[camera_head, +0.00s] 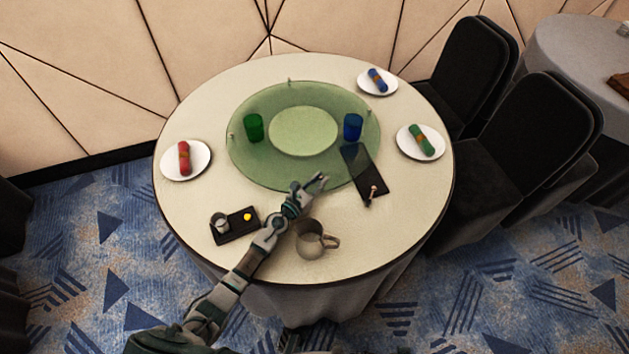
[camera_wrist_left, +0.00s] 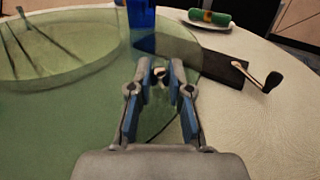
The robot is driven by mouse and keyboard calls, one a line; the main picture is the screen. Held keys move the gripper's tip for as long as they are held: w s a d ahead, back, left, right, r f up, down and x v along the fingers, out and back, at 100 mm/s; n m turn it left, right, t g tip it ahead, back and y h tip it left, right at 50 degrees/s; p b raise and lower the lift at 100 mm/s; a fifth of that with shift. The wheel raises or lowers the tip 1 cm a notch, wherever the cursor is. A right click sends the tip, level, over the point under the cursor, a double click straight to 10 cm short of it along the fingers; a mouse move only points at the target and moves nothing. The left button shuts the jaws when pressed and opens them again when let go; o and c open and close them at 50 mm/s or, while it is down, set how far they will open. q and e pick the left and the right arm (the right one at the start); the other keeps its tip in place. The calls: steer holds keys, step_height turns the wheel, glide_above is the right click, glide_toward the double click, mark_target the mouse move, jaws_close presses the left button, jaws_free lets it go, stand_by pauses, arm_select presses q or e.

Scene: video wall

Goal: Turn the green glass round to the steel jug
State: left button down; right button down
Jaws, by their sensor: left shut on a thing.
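The green glass (camera_head: 254,127) stands upright on the left part of the round green glass turntable (camera_head: 262,173). The blue glass (camera_head: 352,126) stands on its right part; its lower end shows in the wrist view (camera_wrist_left: 142,14). The steel jug (camera_head: 312,241) stands on the tablecloth at the near edge, off the turntable, its handle to the right. My left gripper (camera_head: 318,181) is at the turntable's near rim, beyond the jug. In the wrist view its fingers (camera_wrist_left: 160,82) are shut on a small peg, mostly hidden between them. My right gripper is out of view.
A dark board (camera_head: 363,170) with a small handle lies at the turntable's right near edge. A black tray (camera_head: 236,232) with a small cup lies left of my arm. Plates with red (camera_head: 197,165), blue (camera_head: 378,91) and green (camera_head: 430,154) rolls stand around the table.

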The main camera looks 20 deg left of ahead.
arm_select(q)
steer(key=c, duration=1.1)
jaws_free()
steer(key=shift+d+r, duration=0.15)
steer(key=shift+d, duration=0.05)
steer(key=shift+s+a, duration=0.25)
steer(key=shift+a, duration=0.1)
steer(key=v, duration=1)
steer(key=shift+s, duration=0.35)
steer(key=shift+s+a, duration=0.2)
steer(key=shift+s, duration=0.15)
